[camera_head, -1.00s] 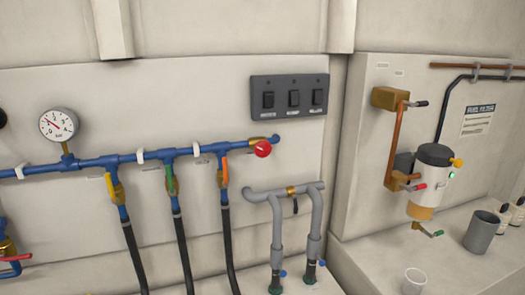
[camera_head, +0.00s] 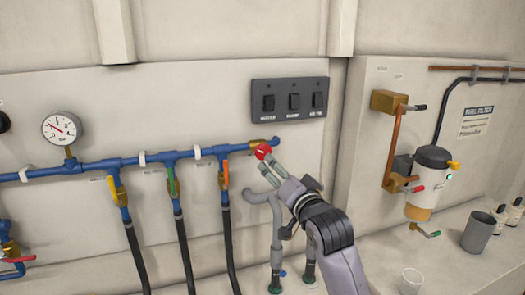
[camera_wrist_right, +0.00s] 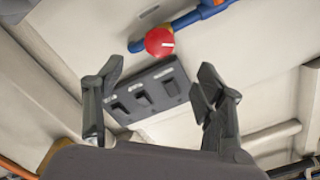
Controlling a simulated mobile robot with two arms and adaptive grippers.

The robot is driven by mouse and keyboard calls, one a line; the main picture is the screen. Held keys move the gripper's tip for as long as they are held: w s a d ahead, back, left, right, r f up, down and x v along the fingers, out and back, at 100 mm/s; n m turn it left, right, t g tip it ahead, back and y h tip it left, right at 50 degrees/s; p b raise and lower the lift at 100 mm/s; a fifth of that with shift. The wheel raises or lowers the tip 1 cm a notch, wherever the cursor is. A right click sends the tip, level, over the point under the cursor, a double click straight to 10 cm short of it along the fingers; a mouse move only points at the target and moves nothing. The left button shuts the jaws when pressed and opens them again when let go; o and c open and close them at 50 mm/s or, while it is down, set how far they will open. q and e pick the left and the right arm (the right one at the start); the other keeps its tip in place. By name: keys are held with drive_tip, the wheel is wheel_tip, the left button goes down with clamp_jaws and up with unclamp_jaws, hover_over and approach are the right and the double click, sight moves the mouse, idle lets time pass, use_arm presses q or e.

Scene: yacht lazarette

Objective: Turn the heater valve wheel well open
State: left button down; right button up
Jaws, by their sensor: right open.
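The red valve wheel (camera_head: 263,152), a small round knob with a white mark, sits at the right end of the blue pipe. It also shows in the right wrist view (camera_wrist_right: 159,41), ahead of the fingers and about midway between them. My right gripper (camera_head: 268,170) is just below the wheel in the head view, with its fingertips close to it. In the wrist view the right gripper (camera_wrist_right: 161,76) is open and empty, its fingers spread apart. The wheel lies beyond the fingertips. Whether a finger touches it is unclear. My left gripper is not in view.
A dark switch panel (camera_head: 290,97) is mounted above the wheel. Grey pipes (camera_head: 277,230) stand below it, partly hidden by my right arm. Blue pipework with coloured lever valves (camera_head: 171,178) runs to the left. A fuel filter (camera_head: 430,170) is at the right.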

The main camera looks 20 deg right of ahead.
sight(263, 154)
drive_tip(key=w+p, duration=0.1)
drive_tip(key=w, duration=0.3)
drive_tip(key=w+p, duration=0.1)
drive_tip(key=w, duration=0.4)
drive_tip(key=w+p, duration=0.2)
drive_tip(key=w, duration=0.2)
drive_tip(key=shift+w+a, duration=0.2)
drive_tip(key=shift+a, duration=0.05)
drive_tip(key=shift+c, duration=0.6)
drive_tip(key=c, duration=1)
